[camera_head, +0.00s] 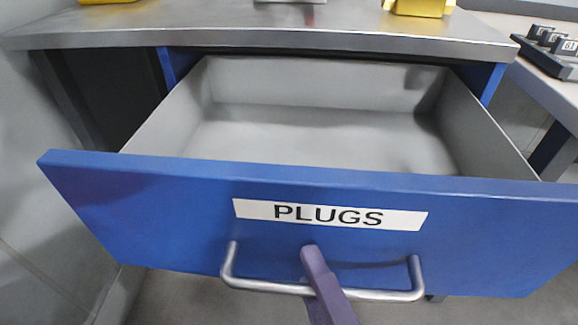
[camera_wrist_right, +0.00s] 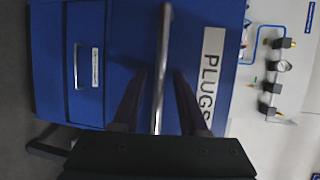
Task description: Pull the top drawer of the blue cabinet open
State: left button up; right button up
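The top drawer (camera_head: 190,185) of the blue cabinet (camera_head: 491,84) is pulled far out, and its grey inside is empty. Its blue front carries a white PLUGS label (camera_head: 330,214), which also shows in the right wrist view (camera_wrist_right: 211,75). A silver bar handle (camera_head: 265,285) is below the label. My right gripper (camera_head: 312,262) is at the handle's middle. In the right wrist view the handle (camera_wrist_right: 162,60) runs between its two dark fingers, with gaps on both sides, so the gripper (camera_wrist_right: 159,88) is open around the bar. My left gripper is out of view.
The grey worktop (camera_head: 240,30) over the drawer bears yellow items (camera_head: 420,6) at its back. A side table (camera_head: 550,85) with a black rack (camera_head: 552,52) stands at right. A wall (camera_head: 25,190) is close at left. Another drawer handle (camera_wrist_right: 76,66) shows in the right wrist view.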

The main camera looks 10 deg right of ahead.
jog(key=v, duration=1)
jog(key=shift+p, duration=0.4)
